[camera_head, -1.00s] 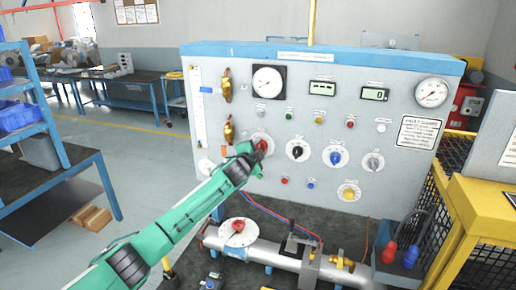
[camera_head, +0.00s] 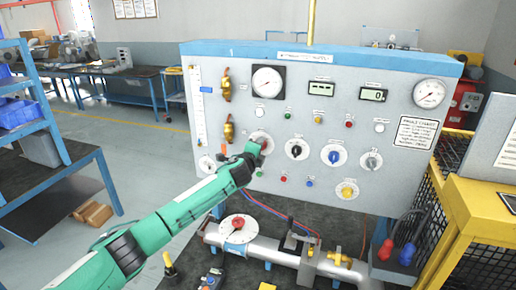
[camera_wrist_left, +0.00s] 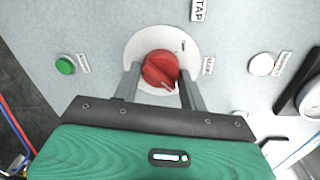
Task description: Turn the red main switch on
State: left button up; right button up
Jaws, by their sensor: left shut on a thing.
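The red main switch (camera_wrist_left: 160,69) is a round red rotary knob on a white round plate (camera_head: 258,136) at the left of the grey panel. In the left wrist view my left gripper (camera_wrist_left: 161,76) has one finger on each side of the knob and is shut on it. A white pointer line shows on the knob's lower edge in that view. In the head view my left gripper (camera_head: 262,146) is at the panel and hides most of the knob. The white lamp (camera_head: 259,111) above the switch looks bright. My right gripper is not in view.
A green button (camera_wrist_left: 65,65) sits beside the switch plate. A black rotary knob (camera_head: 296,149) and a blue one (camera_head: 333,155) are to the right. A pipe with a red-topped valve (camera_head: 238,224) lies on the bench below. A yellow frame (camera_head: 470,205) stands at right.

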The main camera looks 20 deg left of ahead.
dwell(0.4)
pick_arm(q)
jog(key=o, duration=0.9)
jog(key=shift+d, duration=0.1)
jog(key=shift+o, duration=0.2)
jog(key=s+r+b, duration=0.1)
jog(key=s+b, duration=0.4)
jog(key=s, duration=0.8)
jog(key=shift+s+a+r, duration=0.15)
jog(key=shift+s+a, duration=0.1)
jog(key=shift+s, duration=0.1)
